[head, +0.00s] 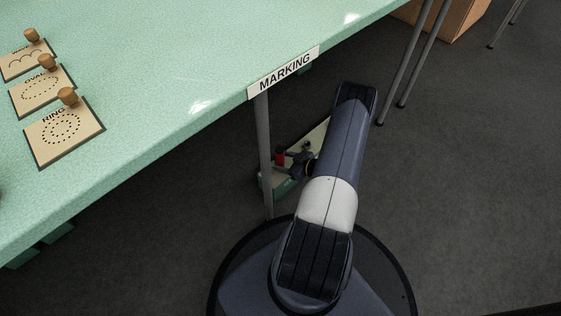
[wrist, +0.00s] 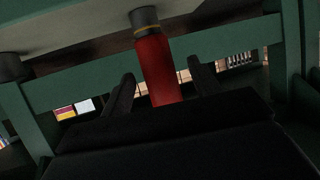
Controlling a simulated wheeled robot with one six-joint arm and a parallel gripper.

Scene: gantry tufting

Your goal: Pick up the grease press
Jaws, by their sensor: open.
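A red cylinder with a dark cap and a thin orange ring, which looks like the grease press (wrist: 157,72), stands between the two fingers of my gripper (wrist: 163,82) in the wrist view. The fingers are apart, one on each side of it; I cannot tell whether either touches it. In the head view a small red part of it (head: 280,157) shows below the table, beside the dark end of my arm. My gripper is mostly hidden there by my own arm. The lower end of the red cylinder is hidden behind the gripper body in the wrist view.
A green frame (wrist: 95,87) crosses behind the red cylinder, under a pale panel (wrist: 85,30). A dark round part (wrist: 12,67) is at the left. The speckled green table (head: 170,60) overhangs the area, with a grey leg (head: 264,150) close to my arm. Stamped plates (head: 62,140) lie on top.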

